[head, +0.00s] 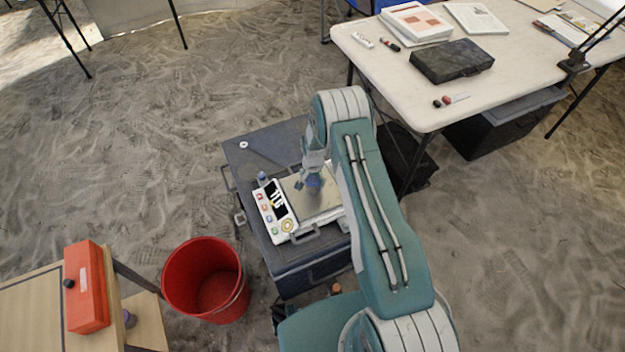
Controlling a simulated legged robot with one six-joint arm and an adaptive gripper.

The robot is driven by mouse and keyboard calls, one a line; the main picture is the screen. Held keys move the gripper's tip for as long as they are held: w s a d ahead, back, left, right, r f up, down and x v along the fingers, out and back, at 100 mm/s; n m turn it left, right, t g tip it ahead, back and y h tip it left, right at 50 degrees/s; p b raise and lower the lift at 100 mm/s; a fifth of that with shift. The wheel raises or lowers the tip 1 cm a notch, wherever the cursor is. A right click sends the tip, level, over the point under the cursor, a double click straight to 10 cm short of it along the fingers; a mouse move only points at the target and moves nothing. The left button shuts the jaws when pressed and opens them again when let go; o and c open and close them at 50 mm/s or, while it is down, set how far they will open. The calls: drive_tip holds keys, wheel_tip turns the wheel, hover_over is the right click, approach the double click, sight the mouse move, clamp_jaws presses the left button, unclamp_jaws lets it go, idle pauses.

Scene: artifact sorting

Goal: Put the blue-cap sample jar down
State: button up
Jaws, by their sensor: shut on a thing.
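My gripper (310,184) is at the end of my teal arm, over the tan plate (318,210) of a white device (281,226) with coloured buttons. It is shut on a small blue-topped thing that looks like the blue-cap sample jar (315,182). My fingers hide part of it, and I cannot tell whether its base touches the plate. Another small blue-topped item (262,178) stands on the dark case, left of the plate.
The device sits on a dark blue-grey case (247,158) with a small white ring (243,145) on it. A red bucket (207,281) stands on the sand at lower left. A white table (385,82) is upper right.

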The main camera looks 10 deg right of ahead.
drive_tip(key=shift+a, duration=0.1)
drive_tip(key=o, duration=0.9)
drive_tip(key=shift+f, duration=0.1)
